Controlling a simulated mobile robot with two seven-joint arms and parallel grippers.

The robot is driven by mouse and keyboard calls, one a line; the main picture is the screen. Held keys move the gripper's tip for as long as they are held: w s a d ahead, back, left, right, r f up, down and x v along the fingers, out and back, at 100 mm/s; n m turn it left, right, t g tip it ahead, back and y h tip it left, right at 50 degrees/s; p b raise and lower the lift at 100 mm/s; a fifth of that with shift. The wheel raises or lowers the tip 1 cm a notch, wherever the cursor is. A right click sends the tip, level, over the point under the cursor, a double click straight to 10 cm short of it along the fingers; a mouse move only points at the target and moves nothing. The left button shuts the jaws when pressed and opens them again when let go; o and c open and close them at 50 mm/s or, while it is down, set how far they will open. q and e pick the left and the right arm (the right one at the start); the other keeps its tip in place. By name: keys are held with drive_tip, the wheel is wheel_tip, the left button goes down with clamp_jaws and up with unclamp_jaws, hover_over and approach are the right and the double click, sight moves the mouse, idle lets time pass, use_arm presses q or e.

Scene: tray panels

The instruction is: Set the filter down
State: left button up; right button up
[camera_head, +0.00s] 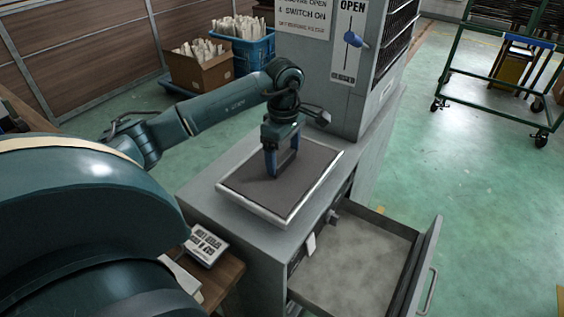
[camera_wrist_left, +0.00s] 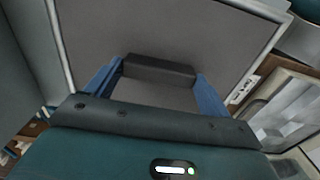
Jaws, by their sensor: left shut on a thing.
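The filter (camera_head: 240,182) is a flat dark grey panel with a silver metal frame. It lies level at the top of the grey cabinet (camera_head: 205,193); I cannot tell whether its underside touches it. My left gripper (camera_head: 280,166) points down over the panel's middle. In the left wrist view, the blue fingers of the left gripper (camera_wrist_left: 160,76) are shut on a dark block-like handle (camera_wrist_left: 160,68) on the filter's face (camera_wrist_left: 185,30). The fingers partly hide this handle in the head view. My right gripper is not in view.
An open drawer (camera_head: 432,262) juts from the cabinet at the lower right. A tall grey housing (camera_head: 318,90) with a blue lever (camera_head: 355,40) stands behind the filter. A small labelled device (camera_head: 207,245) sits on a wooden surface at the lower left. A green cart (camera_head: 490,95) stands far right.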

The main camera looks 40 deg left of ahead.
sight(283, 158)
use_arm(q)
wheel_tip(283, 158, down, 4)
drive_tip(key=shift+r, duration=0.1)
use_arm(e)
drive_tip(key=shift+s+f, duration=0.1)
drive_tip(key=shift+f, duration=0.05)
use_arm(q)
drive_tip(key=shift+f, duration=0.25)
drive_tip(key=o, duration=1.1)
drive_tip(key=shift+c, duration=0.2)
drive_tip(key=o, duration=0.3)
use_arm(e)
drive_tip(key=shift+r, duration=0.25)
use_arm(q)
drive_tip(key=shift+r, duration=0.1)
wheel_tip(283, 158, up, 12)
drive_tip(key=shift+r+b, duration=0.1)
drive_tip(key=shift+b, duration=0.35)
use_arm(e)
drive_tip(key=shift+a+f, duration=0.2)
